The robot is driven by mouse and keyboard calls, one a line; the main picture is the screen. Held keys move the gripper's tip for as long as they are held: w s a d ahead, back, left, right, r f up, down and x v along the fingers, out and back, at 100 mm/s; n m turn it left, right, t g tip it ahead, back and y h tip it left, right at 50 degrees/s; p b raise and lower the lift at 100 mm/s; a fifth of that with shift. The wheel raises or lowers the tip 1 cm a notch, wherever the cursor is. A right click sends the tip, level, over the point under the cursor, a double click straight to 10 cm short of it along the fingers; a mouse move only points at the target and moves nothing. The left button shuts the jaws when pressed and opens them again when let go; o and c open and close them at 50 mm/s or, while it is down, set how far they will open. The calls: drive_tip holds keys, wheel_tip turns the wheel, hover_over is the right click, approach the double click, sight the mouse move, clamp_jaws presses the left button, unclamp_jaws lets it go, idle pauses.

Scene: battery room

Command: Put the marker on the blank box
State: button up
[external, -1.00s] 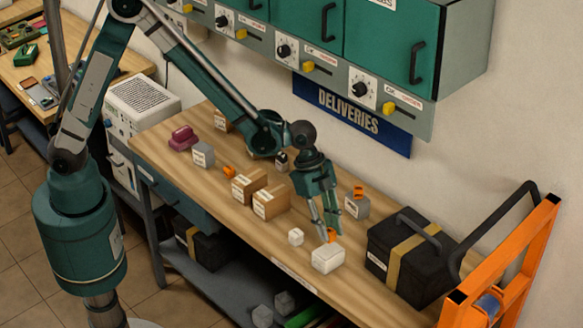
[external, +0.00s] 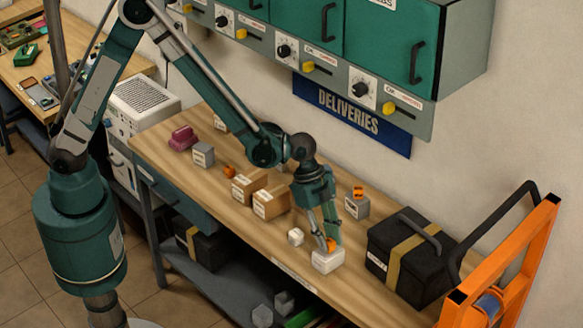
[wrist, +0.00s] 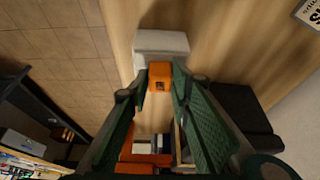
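My gripper (external: 327,246) points down over the white blank box (external: 327,262) near the table's front edge. Its fingers are shut on an orange marker (external: 332,243), a small cube. In the wrist view the marker (wrist: 160,76) sits between the fingertips, with the white box (wrist: 161,41) just beyond it. The marker is at the top of the box. I cannot tell whether it touches the box, as the fingers partly cover both.
A small white cube (external: 296,236) stands close left of the gripper. Behind are brown boxes (external: 270,202) and a grey box (external: 357,208) with an orange piece on top. Another orange piece (external: 229,172) lies farther left. A black case (external: 400,262) stands at right.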

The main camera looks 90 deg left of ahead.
drive_tip(key=shift+o, duration=1.3)
drive_tip(key=shift+r, duration=0.2)
drive_tip(key=v, duration=1.2)
drive_tip(key=s+a+r+n+t+y, duration=0.1)
drive_tip(key=s+a+r+n, duration=0.1)
drive_tip(key=s+r, duration=0.65)
drive_tip(key=s+a+r+n+t+y, duration=0.1)
drive_tip(key=s+a+r+n, duration=0.15)
drive_tip(key=s+r, duration=0.6)
drive_tip(key=s+a+n+t, duration=0.1)
drive_tip(key=s+n, duration=0.1)
drive_tip(key=s, duration=0.7)
drive_tip(key=s+a+n+t+y, duration=0.1)
drive_tip(key=s+a+n, duration=0.1)
drive_tip(key=s, duration=0.8)
drive_tip(key=shift+f, duration=0.3)
